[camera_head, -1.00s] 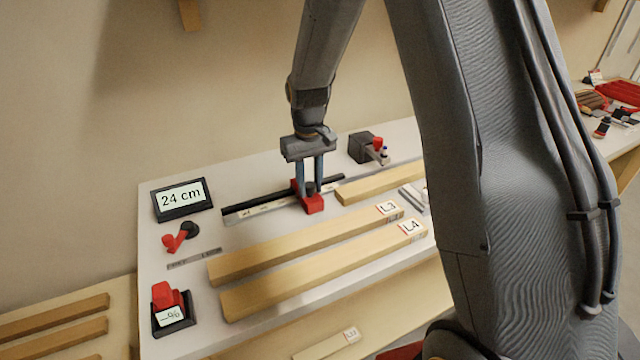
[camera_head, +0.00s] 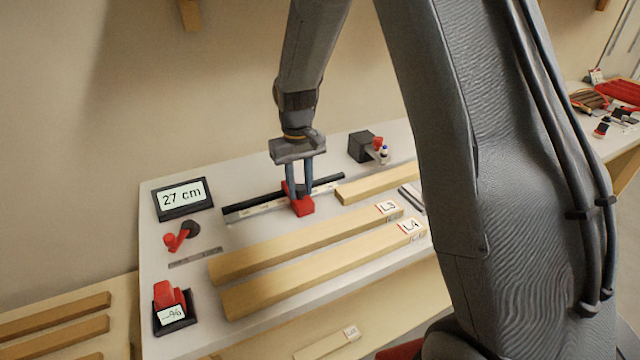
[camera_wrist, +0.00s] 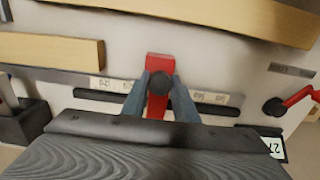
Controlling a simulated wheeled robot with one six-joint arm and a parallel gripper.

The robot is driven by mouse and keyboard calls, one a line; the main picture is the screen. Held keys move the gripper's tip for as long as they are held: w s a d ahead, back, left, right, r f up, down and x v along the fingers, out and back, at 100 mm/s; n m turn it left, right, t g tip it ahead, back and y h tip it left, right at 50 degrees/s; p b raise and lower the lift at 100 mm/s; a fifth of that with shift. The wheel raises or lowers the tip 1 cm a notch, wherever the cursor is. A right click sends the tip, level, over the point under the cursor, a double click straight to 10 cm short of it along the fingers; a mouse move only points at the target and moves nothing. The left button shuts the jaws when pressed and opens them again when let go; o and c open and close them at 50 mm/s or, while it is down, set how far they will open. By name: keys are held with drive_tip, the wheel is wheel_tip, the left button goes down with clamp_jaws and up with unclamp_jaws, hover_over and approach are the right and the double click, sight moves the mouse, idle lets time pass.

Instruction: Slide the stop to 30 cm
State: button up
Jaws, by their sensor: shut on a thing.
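The red stop (camera_head: 302,206) sits on a black rail with a pale scale strip (camera_head: 252,211) on the bench. My gripper (camera_head: 299,193) reaches down from above and is shut on the stop's dark knob. In the wrist view the fingers (camera_wrist: 160,92) close on both sides of the round black knob, with the red stop (camera_wrist: 160,63) just beyond it. The display (camera_head: 182,198) at the left of the bench reads 27 cm. The scale marks are too small to read surely.
Boards marked L3 (camera_head: 310,242) and L4 (camera_head: 325,267) lie in front of the rail. Another board (camera_head: 375,184) lies at the rail's right. A red crank (camera_head: 178,241) stands at the left, above a red-topped device (camera_head: 170,298). A dark block (camera_head: 362,146) stands behind.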

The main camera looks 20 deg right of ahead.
drive_tip(key=shift+s+a, duration=0.15)
drive_tip(key=shift+a, duration=0.6)
drive_tip(key=shift+s+a, duration=0.1)
drive_tip(key=shift+a, duration=0.6)
drive_tip(key=o, duration=0.8)
drive_tip(key=shift+o, duration=0.2)
wheel_tip(320, 180, up, 9)
drive_tip(key=p, duration=0.6)
